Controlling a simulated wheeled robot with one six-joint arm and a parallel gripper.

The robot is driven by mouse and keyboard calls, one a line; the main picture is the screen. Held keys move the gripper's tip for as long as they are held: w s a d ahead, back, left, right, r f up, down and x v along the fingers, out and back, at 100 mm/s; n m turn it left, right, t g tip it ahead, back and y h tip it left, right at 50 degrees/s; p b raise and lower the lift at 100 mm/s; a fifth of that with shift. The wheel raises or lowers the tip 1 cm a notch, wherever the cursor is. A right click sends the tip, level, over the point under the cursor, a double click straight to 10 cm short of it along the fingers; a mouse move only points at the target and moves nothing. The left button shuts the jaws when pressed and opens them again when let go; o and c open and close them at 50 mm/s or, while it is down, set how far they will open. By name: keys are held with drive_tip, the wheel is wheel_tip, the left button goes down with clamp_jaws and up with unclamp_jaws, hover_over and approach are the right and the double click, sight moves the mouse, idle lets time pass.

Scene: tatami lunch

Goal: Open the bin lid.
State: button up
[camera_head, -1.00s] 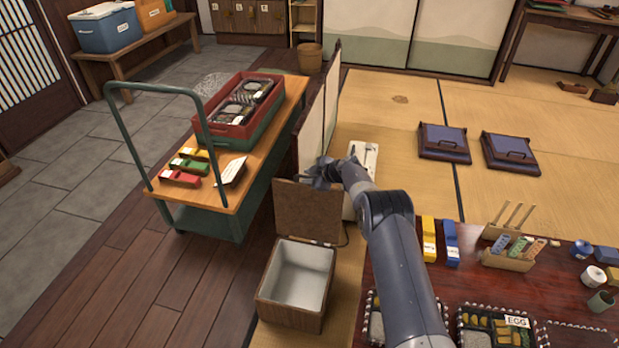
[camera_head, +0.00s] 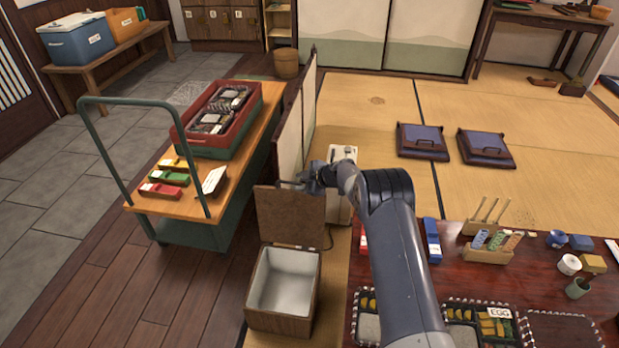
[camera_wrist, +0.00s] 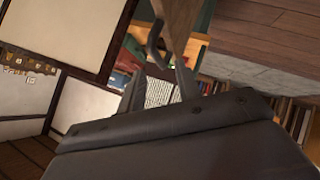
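The bin (camera_head: 268,322) is a brown wooden box with a pale, empty-looking inside, standing on the floor left of the low table. Its brown lid (camera_head: 288,218) stands upright at the bin's back edge, so the bin is open. My gripper (camera_head: 300,184) is at the lid's top edge, near its right corner; contact there is unclear. In the wrist view the two fingers (camera_wrist: 159,88) are apart, with nothing seen between them. A brown panel (camera_wrist: 180,22), likely the lid, and a dark hook-shaped piece (camera_wrist: 155,45) lie just beyond the fingertips.
A wooden-topped trolley (camera_head: 237,170) with a red and green crate (camera_head: 215,140) stands left of the lid. The low table (camera_head: 480,283) with lunch boxes is at right.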

drive_tip(key=shift+v, duration=2.45)
drive_tip(key=shift+a+r, duration=0.1)
drive_tip(key=shift+r, duration=0.05)
drive_tip(key=shift+c, duration=0.3)
